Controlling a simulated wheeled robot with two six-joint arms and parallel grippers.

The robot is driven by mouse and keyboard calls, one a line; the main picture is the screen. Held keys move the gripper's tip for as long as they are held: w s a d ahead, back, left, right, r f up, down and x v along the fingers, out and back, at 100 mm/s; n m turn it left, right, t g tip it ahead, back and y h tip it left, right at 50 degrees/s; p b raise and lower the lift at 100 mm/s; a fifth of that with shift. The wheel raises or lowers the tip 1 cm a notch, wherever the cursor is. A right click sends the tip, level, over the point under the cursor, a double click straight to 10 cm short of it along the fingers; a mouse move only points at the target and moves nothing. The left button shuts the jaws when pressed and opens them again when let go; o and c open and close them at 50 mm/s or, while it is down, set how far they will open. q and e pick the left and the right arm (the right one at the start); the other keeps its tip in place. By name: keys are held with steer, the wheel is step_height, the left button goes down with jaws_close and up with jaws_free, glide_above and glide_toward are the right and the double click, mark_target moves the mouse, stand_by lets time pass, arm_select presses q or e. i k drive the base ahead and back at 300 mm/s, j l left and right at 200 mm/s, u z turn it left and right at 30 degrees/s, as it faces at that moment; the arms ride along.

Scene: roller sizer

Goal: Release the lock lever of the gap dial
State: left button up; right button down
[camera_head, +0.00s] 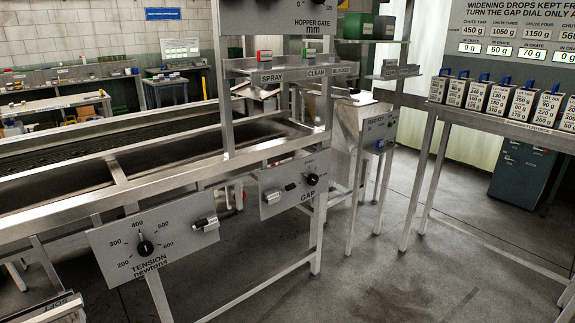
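The gap dial (312,179) is a round black knob with a pointer, on the right part of a grey panel labelled GAP (300,203). The panel hangs under the machine frame near the picture's middle. Left of the dial is a small dark lever-like piece (291,187), and further left a short pale cylinder (272,196). They are too small to tell which is the lock lever or how it is set. Neither of my grippers shows in this view.
A tension panel (150,247) with a black dial (145,247) and a pale-ended handle (206,224) hangs nearer, at left. A feed key box (376,128) stands right of the gap panel. Grey floor (400,280) is open in front.

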mark_target(288, 188)
steer(key=i+l+u, duration=0.1)
steer(key=i+u, duration=0.15)
steer(key=i, duration=0.25)
steer(key=i+l+u, duration=0.25)
steer(key=i, duration=0.25)
steer(key=i+l+u, duration=0.25)
steer(key=i, duration=0.25)
